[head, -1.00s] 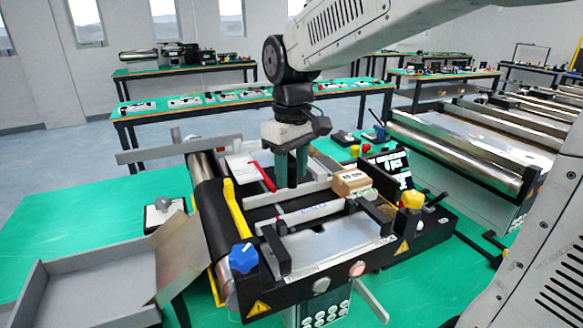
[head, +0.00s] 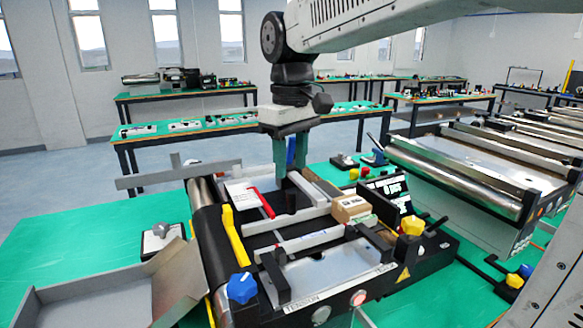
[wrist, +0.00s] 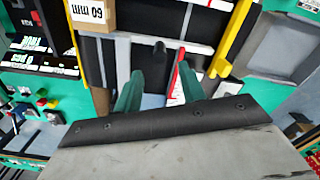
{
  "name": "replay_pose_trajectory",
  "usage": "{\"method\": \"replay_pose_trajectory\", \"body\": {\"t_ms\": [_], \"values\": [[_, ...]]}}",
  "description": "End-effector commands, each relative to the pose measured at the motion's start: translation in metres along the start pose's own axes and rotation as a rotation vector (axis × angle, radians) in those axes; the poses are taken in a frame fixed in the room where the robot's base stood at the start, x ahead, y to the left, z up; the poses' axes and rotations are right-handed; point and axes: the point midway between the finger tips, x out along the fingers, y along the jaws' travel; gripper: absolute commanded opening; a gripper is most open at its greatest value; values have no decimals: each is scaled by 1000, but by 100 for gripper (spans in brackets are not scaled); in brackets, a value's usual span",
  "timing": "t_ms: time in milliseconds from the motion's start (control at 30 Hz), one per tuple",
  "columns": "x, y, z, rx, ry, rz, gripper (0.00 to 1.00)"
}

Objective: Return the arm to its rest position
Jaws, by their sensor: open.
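My gripper (head: 291,152) hangs from my arm above the far part of the mini conveyor (head: 296,289), fingers pointing down. Its two green fingers are apart with nothing between them. In the wrist view my gripper (wrist: 158,88) shows the same gap, with the conveyor's dark bed beyond it. A small cardboard box (head: 352,208) sits on the conveyor to the right of my gripper. A red strip (head: 261,203) and a white card (head: 241,194) lie to the left of the fingers.
A grey tray (head: 98,281) with a tilted flap stands at the lower left. A yellow bar (head: 236,237), a blue knob (head: 242,288) and a yellow knob (head: 411,225) stick up from the conveyor. A display (head: 389,191) stands at its right. Larger conveyors (head: 455,178) fill the right side.

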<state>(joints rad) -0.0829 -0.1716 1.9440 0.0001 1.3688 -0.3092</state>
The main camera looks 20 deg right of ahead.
Motion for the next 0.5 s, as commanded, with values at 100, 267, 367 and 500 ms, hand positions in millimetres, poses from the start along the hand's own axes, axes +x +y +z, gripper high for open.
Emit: {"method": "replay_pose_trajectory", "body": {"t_ms": [100, 267, 367, 500], "values": [[0, 0, 0, 0, 0, 0, 40], [0, 0, 0, 0, 0, 0, 40], [0, 0, 0, 2, 0, 0, 40], [13, -1, 4, 57, -10, -3, 40]]}}
